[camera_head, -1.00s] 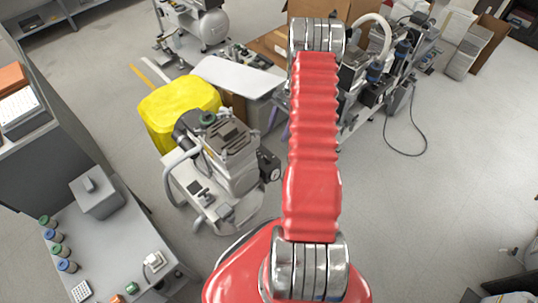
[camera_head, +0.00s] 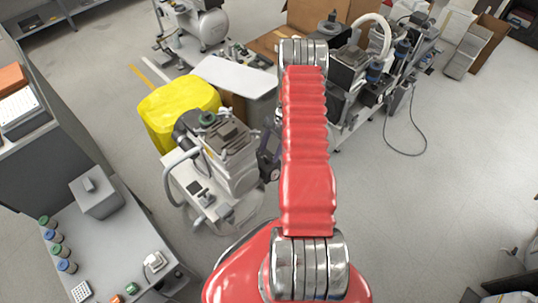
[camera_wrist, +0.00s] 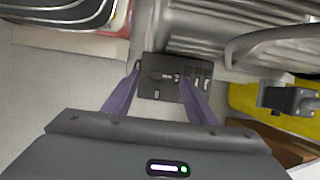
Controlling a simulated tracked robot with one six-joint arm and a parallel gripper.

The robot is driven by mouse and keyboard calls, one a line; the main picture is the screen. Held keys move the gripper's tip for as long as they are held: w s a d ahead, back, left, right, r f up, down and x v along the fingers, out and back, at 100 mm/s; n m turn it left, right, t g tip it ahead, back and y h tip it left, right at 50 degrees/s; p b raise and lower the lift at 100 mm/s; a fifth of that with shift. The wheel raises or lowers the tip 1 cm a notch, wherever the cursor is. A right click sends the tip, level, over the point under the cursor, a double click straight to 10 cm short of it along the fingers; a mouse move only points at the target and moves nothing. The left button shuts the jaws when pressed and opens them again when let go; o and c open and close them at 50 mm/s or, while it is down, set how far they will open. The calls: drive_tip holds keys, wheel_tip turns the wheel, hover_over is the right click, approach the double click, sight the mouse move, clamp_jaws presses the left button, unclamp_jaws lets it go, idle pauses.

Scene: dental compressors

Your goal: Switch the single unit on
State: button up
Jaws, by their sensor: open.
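The single unit (camera_head: 232,155) is a grey compressor on a pale wheeled base, left of my red arm in the head view. A dark box with a round gauge is on its right side, partly covered by my gripper. In the wrist view a dark control panel (camera_wrist: 172,92) with small switches and a lever-like part in its middle lies beside the ribbed grey body. My gripper (camera_wrist: 160,73) is open, its two purple fingers reaching toward the panel on either side of its middle. Nothing is held. Contact with the panel cannot be told.
A yellow cover (camera_head: 180,108) lies behind the unit. A white-topped table (camera_head: 233,76) stands beyond it. Other compressor machines (camera_head: 372,70) stand behind and right of my arm. A grey cart (camera_head: 103,240) with jars is at front left. Floor at right is mostly clear.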

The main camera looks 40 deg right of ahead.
sight(267, 159)
drive_tip(key=shift+x, duration=1.3)
drive_tip(key=shift+c, duration=0.4)
drive_tip(key=c, duration=0.9)
drive_tip(key=shift+d, duration=0.25)
drive_tip(key=shift+c, duration=0.5)
drive_tip(key=shift+a, duration=0.15)
